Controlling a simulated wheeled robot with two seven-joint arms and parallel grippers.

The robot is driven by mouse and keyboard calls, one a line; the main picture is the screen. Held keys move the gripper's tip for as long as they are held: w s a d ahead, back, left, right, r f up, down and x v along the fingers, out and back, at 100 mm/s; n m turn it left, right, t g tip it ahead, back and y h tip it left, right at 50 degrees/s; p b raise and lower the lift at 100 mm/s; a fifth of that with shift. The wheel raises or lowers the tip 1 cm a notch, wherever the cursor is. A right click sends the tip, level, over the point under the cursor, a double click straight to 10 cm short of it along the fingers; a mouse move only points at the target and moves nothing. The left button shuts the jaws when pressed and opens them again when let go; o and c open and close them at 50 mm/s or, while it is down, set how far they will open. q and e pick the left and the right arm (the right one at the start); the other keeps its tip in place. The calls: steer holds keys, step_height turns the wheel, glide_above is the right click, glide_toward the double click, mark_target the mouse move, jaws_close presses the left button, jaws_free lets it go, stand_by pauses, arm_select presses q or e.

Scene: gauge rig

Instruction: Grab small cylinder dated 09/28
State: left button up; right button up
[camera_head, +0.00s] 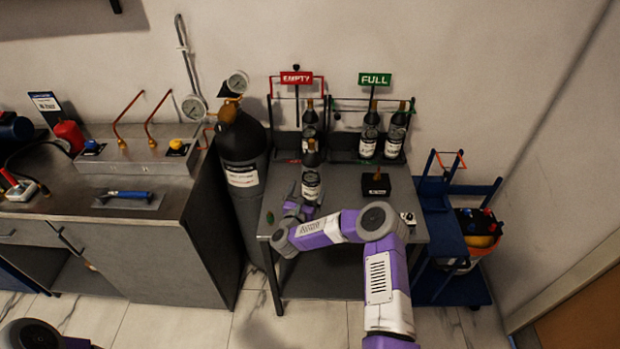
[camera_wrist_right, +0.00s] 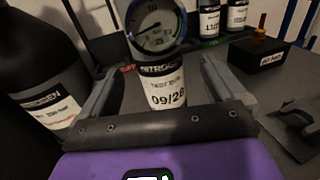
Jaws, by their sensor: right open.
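The small cylinder (camera_head: 311,182) dated 09/28 stands upright on the grey table (camera_head: 345,208), a dark bottle with a white label. My left gripper is not in view.
An EMPTY rack (camera_head: 297,78) holds one small cylinder (camera_head: 310,120) behind. A FULL rack (camera_head: 374,80) holds two (camera_head: 370,132). A black block (camera_head: 375,186) stands to the right. A large dark cylinder (camera_head: 242,150) stands close left, beside the workbench (camera_head: 150,205).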

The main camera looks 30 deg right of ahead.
mark_target(309, 184)
steer(key=x, duration=0.5)
steer(key=shift+w+b, duration=0.25)
steer(key=shift+b, duration=0.1)
steer(key=c, duration=1.6)
steer(key=shift+r, duration=0.2)
steer(key=shift+c, duration=0.7)
